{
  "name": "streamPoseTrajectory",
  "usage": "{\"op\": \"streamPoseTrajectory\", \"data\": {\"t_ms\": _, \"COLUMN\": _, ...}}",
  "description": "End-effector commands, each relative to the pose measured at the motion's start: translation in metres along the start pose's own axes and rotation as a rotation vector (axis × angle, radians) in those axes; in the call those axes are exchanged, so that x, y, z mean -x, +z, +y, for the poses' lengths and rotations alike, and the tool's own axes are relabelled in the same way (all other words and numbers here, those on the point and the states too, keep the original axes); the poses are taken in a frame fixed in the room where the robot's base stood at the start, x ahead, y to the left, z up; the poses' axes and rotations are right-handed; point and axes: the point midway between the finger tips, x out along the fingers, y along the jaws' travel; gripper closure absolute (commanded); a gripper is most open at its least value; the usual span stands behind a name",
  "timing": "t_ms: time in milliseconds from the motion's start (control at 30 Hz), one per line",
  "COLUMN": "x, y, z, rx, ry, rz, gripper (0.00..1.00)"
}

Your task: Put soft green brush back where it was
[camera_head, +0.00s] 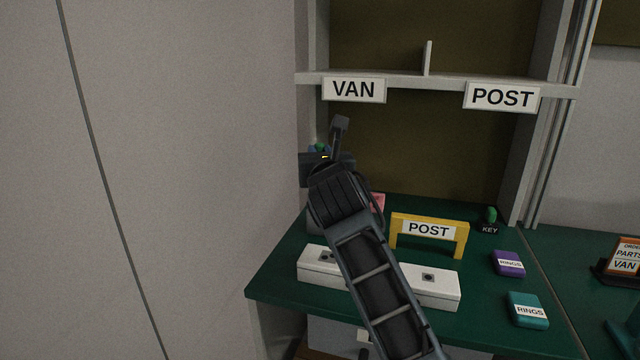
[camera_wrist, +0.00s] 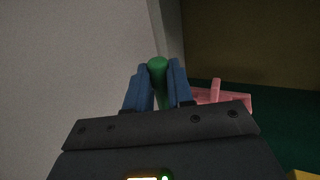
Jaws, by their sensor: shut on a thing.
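My gripper (camera_head: 318,149) is raised over the left back part of the green bench (camera_head: 275,270), near the left wall. In the wrist view its two blue fingers (camera_wrist: 158,88) are shut on a green rounded rod (camera_wrist: 158,66), which looks like the handle of the soft green brush. Only a bit of green (camera_head: 321,146) shows between the fingers in the head view. The brush's bristles are not visible. A pink object (camera_head: 378,202) stands on the bench behind my arm, partly hidden; it also shows in the wrist view (camera_wrist: 222,97), right of the fingers.
A shelf (camera_head: 450,80) labelled VAN and POST runs above. A yellow POST frame (camera_head: 455,223), white boxes (camera_head: 430,290) (camera_head: 318,265), a green-topped KEY item (camera_head: 491,215), a purple RINGS box (camera_head: 508,263) and a teal RINGS box (camera_head: 527,310) occupy the bench.

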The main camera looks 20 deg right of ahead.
Motion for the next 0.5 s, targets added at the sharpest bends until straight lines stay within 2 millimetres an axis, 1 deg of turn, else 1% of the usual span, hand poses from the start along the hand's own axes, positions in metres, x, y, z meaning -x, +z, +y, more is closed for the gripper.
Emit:
{"op": "streamPoseTrajectory", "data": {"t_ms": 67, "x": 0.0, "y": -0.008, "z": 0.0, "rx": 0.0, "ry": 0.0, "rz": 0.001, "gripper": 1.0}}
{"op": "streamPoseTrajectory", "data": {"t_ms": 200, "x": 0.0, "y": -0.031, "z": 0.001, "rx": 0.002, "ry": 0.0, "rz": 0.004, "gripper": 1.0}}
{"op": "streamPoseTrajectory", "data": {"t_ms": 300, "x": 0.0, "y": -0.044, "z": 0.0, "rx": 0.001, "ry": 0.0, "rz": 0.001, "gripper": 1.0}}
{"op": "streamPoseTrajectory", "data": {"t_ms": 367, "x": 0.0, "y": -0.048, "z": 0.001, "rx": 0.001, "ry": 0.0, "rz": 0.0, "gripper": 1.0}}
{"op": "streamPoseTrajectory", "data": {"t_ms": 500, "x": 0.0, "y": -0.047, "z": 0.0, "rx": 0.001, "ry": 0.0, "rz": -0.001, "gripper": 1.0}}
